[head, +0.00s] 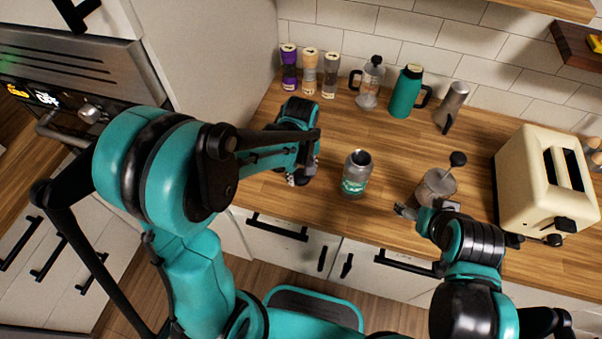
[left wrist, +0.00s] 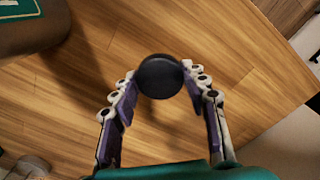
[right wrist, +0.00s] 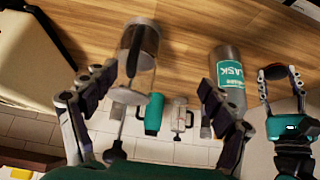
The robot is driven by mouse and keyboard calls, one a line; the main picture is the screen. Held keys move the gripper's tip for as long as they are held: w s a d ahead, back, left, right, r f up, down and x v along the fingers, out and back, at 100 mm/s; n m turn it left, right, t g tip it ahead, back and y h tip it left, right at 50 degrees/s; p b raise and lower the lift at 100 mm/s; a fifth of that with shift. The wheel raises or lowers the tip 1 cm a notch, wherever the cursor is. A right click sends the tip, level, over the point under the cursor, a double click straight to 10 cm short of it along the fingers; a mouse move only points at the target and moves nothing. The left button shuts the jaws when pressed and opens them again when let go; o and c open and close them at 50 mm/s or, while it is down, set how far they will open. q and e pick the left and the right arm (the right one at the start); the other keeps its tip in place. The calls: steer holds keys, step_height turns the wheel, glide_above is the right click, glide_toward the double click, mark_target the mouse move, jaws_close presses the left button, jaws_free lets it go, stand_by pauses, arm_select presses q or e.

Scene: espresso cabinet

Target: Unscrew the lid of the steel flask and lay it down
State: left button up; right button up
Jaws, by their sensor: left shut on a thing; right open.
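The steel flask (head: 355,175) with its green label stands upright on the wooden counter, its dark mouth uncovered. It also shows in the right wrist view (right wrist: 230,75). My left gripper (head: 303,176) is to the left of the flask, shut on the round black lid (left wrist: 160,77). The lid is between the fingertips over bare counter; whether it touches the wood I cannot tell. My right gripper (right wrist: 157,92) is open and empty, to the right of the flask.
A glass vessel with a black-knobbed rod (head: 437,187) stands close by my right gripper. A cream toaster (head: 540,180) is at the right. Grinders (head: 310,75), a glass press (head: 369,85), a teal jug (head: 406,92) and a steel pot (head: 453,105) line the back.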

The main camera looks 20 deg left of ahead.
mark_target(301, 175)
arm_select(q)
steer(key=shift+f, duration=0.15)
steer(key=o, duration=1.3)
steer(key=shift+c, duration=0.2)
step_height(301, 175, up, 11)
steer(key=p, duration=0.3)
steer(key=s+a+r+m+t, duration=0.2)
steer(key=s+m+t, duration=0.1)
steer(key=s+m, duration=0.1)
steer(key=s+a+r+m+t, duration=0.2)
steer(key=s+r+m+t, duration=0.1)
steer(key=s, duration=0.3)
steer(key=shift+s+a+r+m+t+p, duration=0.25)
steer(key=shift+a+m+t+p, duration=0.1)
steer(key=shift+m+t, duration=0.35)
